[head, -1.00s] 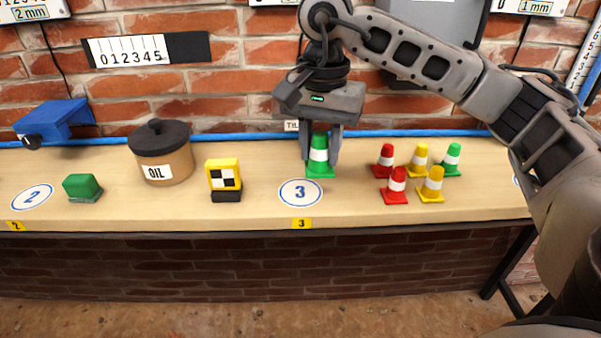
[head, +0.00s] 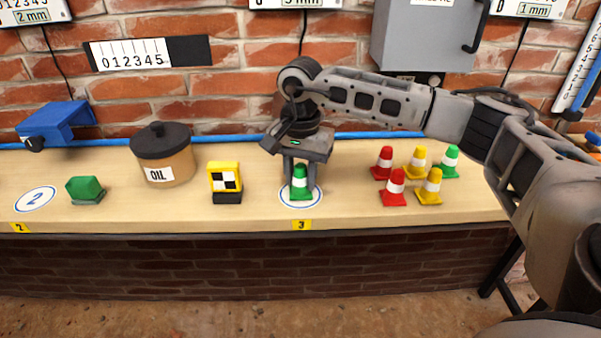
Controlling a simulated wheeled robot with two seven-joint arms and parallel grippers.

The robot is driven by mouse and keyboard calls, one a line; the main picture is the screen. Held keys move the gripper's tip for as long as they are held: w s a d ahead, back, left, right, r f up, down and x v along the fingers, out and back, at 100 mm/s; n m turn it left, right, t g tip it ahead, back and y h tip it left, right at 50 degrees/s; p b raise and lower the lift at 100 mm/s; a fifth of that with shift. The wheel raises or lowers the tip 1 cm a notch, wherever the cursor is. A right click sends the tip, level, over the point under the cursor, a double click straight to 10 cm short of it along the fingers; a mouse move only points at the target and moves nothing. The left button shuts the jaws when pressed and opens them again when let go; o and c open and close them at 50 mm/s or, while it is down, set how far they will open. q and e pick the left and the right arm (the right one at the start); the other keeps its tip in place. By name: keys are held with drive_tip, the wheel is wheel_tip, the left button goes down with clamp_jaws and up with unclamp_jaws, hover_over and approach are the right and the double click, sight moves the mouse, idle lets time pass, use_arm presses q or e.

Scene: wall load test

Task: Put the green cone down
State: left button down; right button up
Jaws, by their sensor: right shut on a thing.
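A green cone (head: 300,187) with a white band is at the round white spot marked 3 (head: 287,201) on the bench. Its base covers most of the spot and hides the number. The cone looks upright, and its base appears to be on or just above the surface; I cannot tell which. My right gripper (head: 300,170) points down from above and is shut on the cone's upper part, with a finger on each side. My left gripper is not in view.
A group of red, yellow and green cones (head: 394,188) stands to the right. A yellow block with a checker mark (head: 224,178), an oil pot (head: 165,160), a green block (head: 84,188) and a blue thing (head: 57,122) stand to the left. The wooden bench (head: 345,205) is clear just right of the spot.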

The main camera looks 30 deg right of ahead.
drive_tip(key=shift+f, duration=0.25)
drive_tip(key=o, duration=1)
drive_tip(key=shift+r, duration=0.1)
drive_tip(key=shift+c, duration=0.2)
